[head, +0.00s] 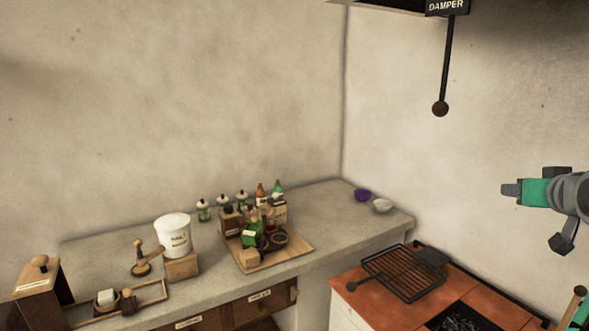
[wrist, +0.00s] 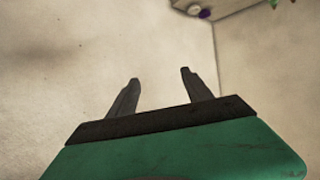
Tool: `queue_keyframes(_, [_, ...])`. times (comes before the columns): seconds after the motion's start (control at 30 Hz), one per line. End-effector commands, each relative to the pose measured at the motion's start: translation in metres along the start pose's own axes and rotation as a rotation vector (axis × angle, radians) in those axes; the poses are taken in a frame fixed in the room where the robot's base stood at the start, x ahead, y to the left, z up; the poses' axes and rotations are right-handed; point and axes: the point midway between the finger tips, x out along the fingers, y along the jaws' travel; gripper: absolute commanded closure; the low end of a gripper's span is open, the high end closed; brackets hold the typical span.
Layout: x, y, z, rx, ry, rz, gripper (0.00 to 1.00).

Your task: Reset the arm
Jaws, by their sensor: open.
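My gripper (head: 509,190) is at the right edge of the head view, held in the air in front of the right wall and above the brick-red stove top. In the wrist view my gripper (wrist: 157,76) shows two dark fingers standing apart. It is open, with nothing between the fingers. Behind them is only plain wall. Part of my green and grey wrist shows in the head view, and the rest of the arm is out of frame.
A damper lever (head: 441,105) hangs left of and above my gripper. A black grill rack (head: 404,272) lies on the stove (head: 385,309) below.

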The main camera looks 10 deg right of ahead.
Motion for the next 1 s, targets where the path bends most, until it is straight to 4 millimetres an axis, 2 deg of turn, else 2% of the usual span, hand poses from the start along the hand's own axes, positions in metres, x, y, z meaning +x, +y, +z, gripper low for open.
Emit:
queue_keyframes(0.17, [0.007,0.027,0.096,0.141,-0.225,0.093,0.41])
queue_keyframes(0.27, [-0.005,0.031,0.176,0.253,-0.412,0.160,0.41])
queue_keyframes(0.3, [-0.011,0.021,0.211,0.294,-0.499,0.176,0.41])
queue_keyframes(0.37, [-0.022,-0.004,0.257,0.334,-0.622,0.184,0.41])
queue_keyframes(0.4, [-0.030,-0.025,0.284,0.347,-0.699,0.181,0.41])
queue_keyframes(0.47, [-0.043,-0.061,0.321,0.346,-0.806,0.168,0.41])
queue_keyframes(0.5, [-0.053,-0.087,0.344,0.329,-0.870,0.152,0.41])
queue_keyframes(0.57, [-0.069,-0.130,0.372,0.272,-0.947,0.114,0.41])
queue_keyframes(0.6, [-0.078,-0.158,0.386,0.214,-0.976,0.078,0.41])
queue_keyframes(0.67, [-0.088,-0.197,0.398,0.115,-0.988,0.007,0.41])
queue_keyframes(0.7, [-0.094,-0.224,0.400,0.042,-0.982,-0.054,0.41])
queue_keyframes(0.77, [-0.101,-0.261,0.393,-0.063,-0.951,-0.146,0.41])
queue_keyframes(0.8, [-0.105,-0.284,0.383,-0.124,-0.918,-0.203,0.41])
queue_keyframes(0.9, [-0.119,-0.328,0.377,-0.244,-0.879,-0.316,0.41])
queue_keyframes(1.0, [-0.128,-0.349,0.379,-0.310,-0.868,-0.377,0.41])
